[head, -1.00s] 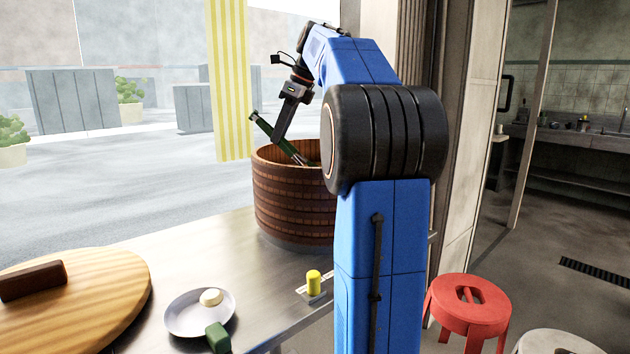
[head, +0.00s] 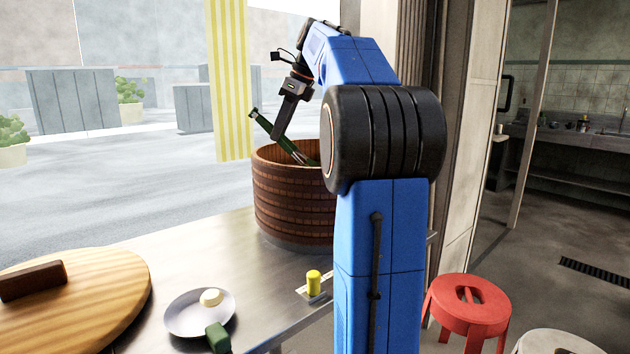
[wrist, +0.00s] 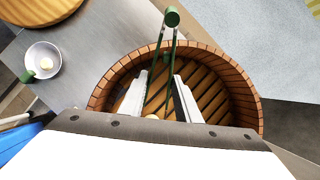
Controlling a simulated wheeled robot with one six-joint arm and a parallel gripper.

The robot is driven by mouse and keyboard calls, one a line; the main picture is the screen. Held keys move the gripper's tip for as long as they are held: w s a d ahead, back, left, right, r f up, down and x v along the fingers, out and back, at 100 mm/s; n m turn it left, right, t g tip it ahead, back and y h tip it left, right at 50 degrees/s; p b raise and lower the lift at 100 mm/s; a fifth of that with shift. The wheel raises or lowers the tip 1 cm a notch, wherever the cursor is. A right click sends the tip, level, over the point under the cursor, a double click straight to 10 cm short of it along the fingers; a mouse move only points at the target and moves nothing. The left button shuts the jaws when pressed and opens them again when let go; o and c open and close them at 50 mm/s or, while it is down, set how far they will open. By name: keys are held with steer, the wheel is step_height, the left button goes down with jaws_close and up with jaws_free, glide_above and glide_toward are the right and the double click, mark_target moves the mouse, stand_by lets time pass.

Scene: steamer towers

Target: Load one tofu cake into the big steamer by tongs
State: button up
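The big steamer (head: 293,205) is a round, dark-banded wooden tub on the metal counter; its slatted floor shows in the wrist view. My gripper (wrist: 162,75) is over it, its two pale fingers closed on the green tongs (wrist: 172,18). In the head view the tongs (head: 265,124) tilt, with their lower end inside the steamer rim. A pale yellowish piece (wrist: 152,117), perhaps a tofu cake, shows low between the tong legs; whether they grip it is unclear, as my gripper body hides part. Another tofu cake (head: 211,297) lies on the white dish (head: 180,318).
A round wooden board (head: 110,290) with a dark brown block (head: 32,281) is at the left. A green piece (head: 217,338) is at the dish's edge. A small yellow-topped item (head: 313,283) stands near the counter edge. The counter (head: 215,250) between dish and steamer is clear.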

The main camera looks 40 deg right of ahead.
steer(key=shift+r, duration=2.4)
jaws_close()
